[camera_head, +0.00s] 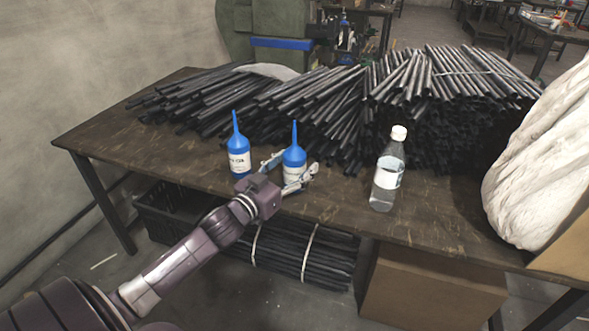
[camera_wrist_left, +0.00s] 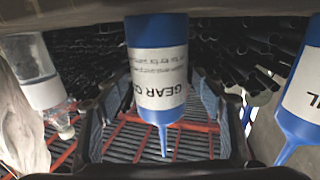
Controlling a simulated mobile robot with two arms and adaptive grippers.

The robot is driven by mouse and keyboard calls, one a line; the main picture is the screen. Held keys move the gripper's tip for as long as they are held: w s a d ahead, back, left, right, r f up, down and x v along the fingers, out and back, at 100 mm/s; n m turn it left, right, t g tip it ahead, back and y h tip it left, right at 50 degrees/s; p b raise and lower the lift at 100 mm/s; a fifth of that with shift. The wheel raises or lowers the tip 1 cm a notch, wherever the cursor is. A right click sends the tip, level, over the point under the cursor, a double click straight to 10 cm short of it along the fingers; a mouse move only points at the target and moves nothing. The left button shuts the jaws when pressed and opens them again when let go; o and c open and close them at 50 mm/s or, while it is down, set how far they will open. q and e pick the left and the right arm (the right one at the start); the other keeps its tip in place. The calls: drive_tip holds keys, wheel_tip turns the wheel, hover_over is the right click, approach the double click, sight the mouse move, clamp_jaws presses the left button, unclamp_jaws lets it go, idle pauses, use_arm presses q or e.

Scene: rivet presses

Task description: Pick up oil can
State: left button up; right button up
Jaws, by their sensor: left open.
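Two blue oil cans with white labels and pointed nozzles stand upright on the wooden table. The left one (camera_head: 239,158) stands apart from my gripper and also shows at the right edge of the left wrist view (camera_wrist_left: 300,100). The right one (camera_head: 294,157) stands between the open fingers of my left gripper (camera_head: 289,174), which reaches it from the front. In the left wrist view this can (camera_wrist_left: 157,65) appears upside down, centred between the fingers, its label partly reading "GEAR O". I cannot tell whether either finger touches it. My right gripper is not in view.
Dark metal rods (camera_head: 330,105) are piled behind the cans. A clear bottle (camera_head: 388,175) with a white cap stands to the right, and a white sack (camera_head: 545,150) beyond it. The table's front edge (camera_head: 340,214) is close by; bare tabletop (camera_head: 440,210) shows at right.

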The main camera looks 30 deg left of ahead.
use_arm(q)
drive_tip(key=c, duration=1.5)
drive_tip(key=shift+r, duration=0.1)
